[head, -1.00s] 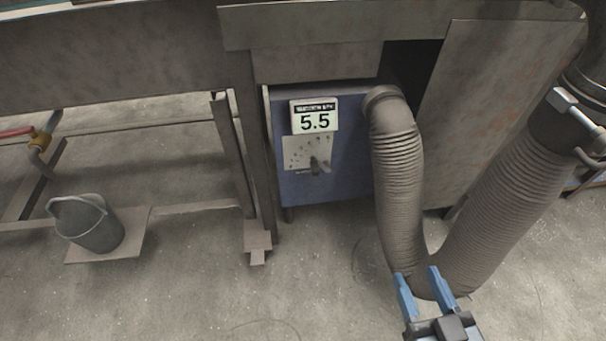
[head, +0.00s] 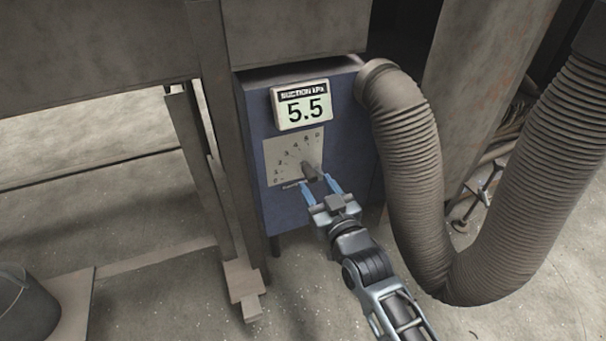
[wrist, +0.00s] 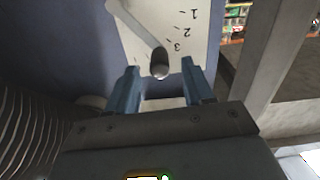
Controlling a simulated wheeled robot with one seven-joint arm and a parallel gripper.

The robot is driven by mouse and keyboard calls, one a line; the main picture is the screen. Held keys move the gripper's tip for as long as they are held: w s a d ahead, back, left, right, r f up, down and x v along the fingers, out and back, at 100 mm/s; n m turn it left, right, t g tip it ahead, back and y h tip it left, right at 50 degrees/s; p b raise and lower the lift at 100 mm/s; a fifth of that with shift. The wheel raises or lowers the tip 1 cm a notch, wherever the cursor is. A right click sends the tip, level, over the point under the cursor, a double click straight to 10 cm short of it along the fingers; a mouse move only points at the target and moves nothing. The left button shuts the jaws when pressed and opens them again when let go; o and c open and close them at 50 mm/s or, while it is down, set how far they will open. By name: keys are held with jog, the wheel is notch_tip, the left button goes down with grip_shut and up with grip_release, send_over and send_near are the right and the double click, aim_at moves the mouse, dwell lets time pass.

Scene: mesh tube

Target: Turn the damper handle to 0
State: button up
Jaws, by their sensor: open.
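The damper handle (head: 310,171) is a dark lever on a pale dial plate (head: 283,157) with numbered marks, on the front of a blue box (head: 335,115). In the wrist view the handle (wrist: 159,66) shows as a grey lever with a rounded knob, near the mark 3 on the plate (wrist: 190,35). My gripper (head: 319,186) is open at the lower end of the handle. In the wrist view its blue fingertips (wrist: 163,80) stand on both sides of the knob, with gaps. The display (head: 302,107) above the dial reads 5.5 under the words suction kPa.
A thick ribbed hose (head: 415,165) leaves the box and curves down at the right, close to my arm. A metal leg (head: 228,140) stands just left of the box. A bucket (head: 25,312) stands at lower left.

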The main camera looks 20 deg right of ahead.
aim_at(314, 180)
jog(key=shift+w+d, duration=0.1)
jog(key=shift+w, duration=0.7)
jog(key=shift+w+r+p, duration=0.2)
jog(key=shift+w+p, duration=0.55)
jog(key=shift+p, duration=0.05)
jog(key=shift+w+f+p, duration=0.2)
jog(key=shift+w+p, duration=0.3)
jog(key=shift+w, duration=1.1)
jog(key=shift+c, duration=0.3)
grip_shut()
